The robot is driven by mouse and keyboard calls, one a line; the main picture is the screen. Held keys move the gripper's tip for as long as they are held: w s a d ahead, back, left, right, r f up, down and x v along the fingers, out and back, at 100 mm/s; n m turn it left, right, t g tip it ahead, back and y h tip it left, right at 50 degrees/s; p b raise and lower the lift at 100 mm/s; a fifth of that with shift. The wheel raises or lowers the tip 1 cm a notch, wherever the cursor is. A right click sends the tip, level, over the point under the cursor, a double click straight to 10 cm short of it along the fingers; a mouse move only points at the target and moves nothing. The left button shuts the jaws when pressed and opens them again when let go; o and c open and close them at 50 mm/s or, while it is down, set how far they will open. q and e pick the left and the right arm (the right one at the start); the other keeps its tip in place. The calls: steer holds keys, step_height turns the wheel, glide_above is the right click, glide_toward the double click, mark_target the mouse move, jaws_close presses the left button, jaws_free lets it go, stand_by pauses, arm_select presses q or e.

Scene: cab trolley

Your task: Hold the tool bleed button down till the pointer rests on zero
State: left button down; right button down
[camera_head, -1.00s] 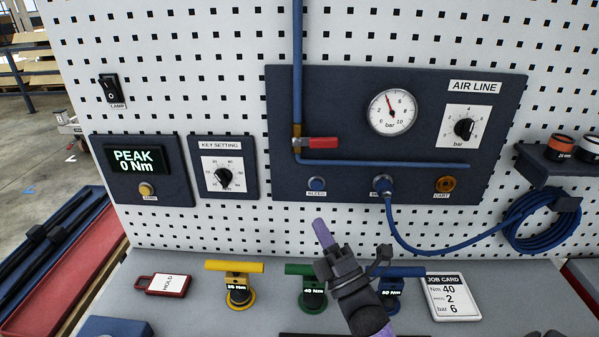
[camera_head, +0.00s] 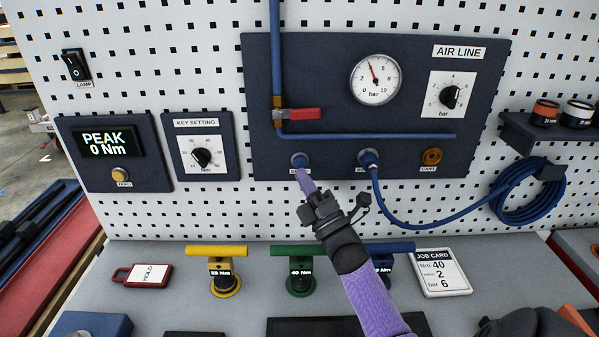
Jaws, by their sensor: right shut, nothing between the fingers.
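The blue bleed button (camera_head: 300,160) sits at the lower left of the dark air line panel (camera_head: 340,110). My right gripper (camera_head: 303,176) is shut and empty, its purple fingertips just below the button and over its label. I cannot tell whether the tip touches the panel; the button face shows uncovered. The round pressure gauge (camera_head: 376,80) has its red pointer up and slightly left, around 4, away from zero. My left gripper is not in view.
A red-handled valve (camera_head: 299,114) is on the blue pipe above the button. A blue hose (camera_head: 420,222) runs from the middle port to a coil (camera_head: 525,195). Yellow (camera_head: 222,270), green (camera_head: 302,270) and blue (camera_head: 384,260) tools stand on the bench below.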

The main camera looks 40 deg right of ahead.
mark_target(300, 162)
steer(key=shift+w+d+b, duration=0.3)
steer(key=shift+w+d, duration=0.2)
steer(key=shift+w, duration=0.15)
stand_by(0.4)
stand_by(1.2)
steer(key=shift+w+d+b, duration=0.3)
steer(key=shift+b, duration=0.1)
